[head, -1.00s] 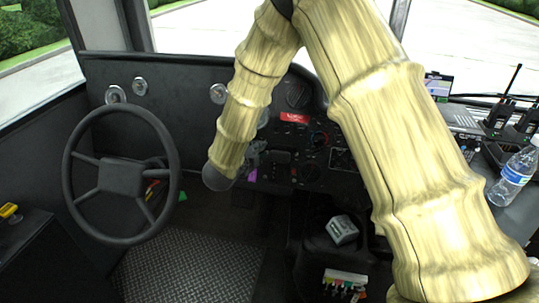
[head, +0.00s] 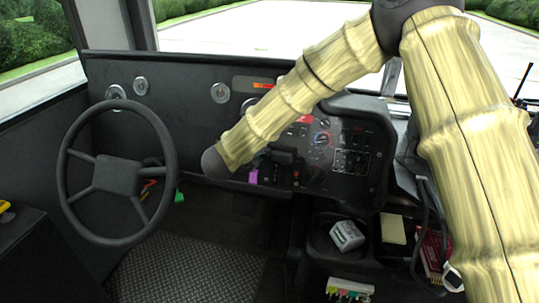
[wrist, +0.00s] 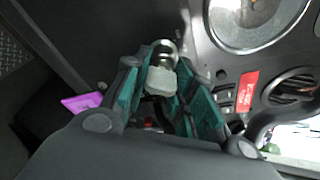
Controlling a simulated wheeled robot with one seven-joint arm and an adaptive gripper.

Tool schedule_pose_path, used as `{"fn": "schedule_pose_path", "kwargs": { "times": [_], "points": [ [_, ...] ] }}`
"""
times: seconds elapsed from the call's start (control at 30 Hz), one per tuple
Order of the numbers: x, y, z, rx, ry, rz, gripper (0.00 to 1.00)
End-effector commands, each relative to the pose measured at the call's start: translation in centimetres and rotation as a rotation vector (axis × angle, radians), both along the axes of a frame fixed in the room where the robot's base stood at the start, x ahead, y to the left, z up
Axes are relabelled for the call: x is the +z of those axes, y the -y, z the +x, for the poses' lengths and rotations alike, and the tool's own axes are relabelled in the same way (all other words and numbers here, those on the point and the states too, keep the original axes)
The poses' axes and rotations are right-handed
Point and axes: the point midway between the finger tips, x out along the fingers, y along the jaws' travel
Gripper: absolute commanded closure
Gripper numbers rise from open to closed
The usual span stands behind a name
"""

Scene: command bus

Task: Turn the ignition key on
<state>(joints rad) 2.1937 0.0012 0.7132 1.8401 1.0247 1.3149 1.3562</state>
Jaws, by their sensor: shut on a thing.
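The ignition key (wrist: 161,80) shows in the wrist view as a pale grey grip in front of a round metal lock (wrist: 163,50) on the dark dashboard. My gripper (wrist: 168,72) has its teal-padded fingers on either side of the key and is shut on it. In the head view my gripper (head: 268,160) is small and dark, at the dash right of the steering wheel, and my own wrist partly hides it. The key cannot be made out in the head view. A purple tag (wrist: 80,103) shows beside the left finger; it also shows in the head view (head: 253,176).
The steering wheel (head: 118,175) stands left of my gripper. A gauge (wrist: 255,18), a red label (wrist: 248,92) and a dark knob (wrist: 293,88) lie right of the key. A grey box (head: 347,235) sits on the lower console. The floor (head: 190,268) is clear.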

Motion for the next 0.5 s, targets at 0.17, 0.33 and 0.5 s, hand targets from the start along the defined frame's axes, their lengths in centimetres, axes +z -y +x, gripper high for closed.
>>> {"fn": "schedule_pose_path", "kwargs": {
  "times": [0.17,0.33,0.5],
  "points": [
    [-0.06,-0.72,-0.03,0.0,0.006,0.022,1.0],
    [-0.03,-0.85,-0.04,0.001,0.007,0.026,1.0],
    [-0.02,-0.83,-0.04,0.001,0.007,0.025,1.0]
  ]
}}
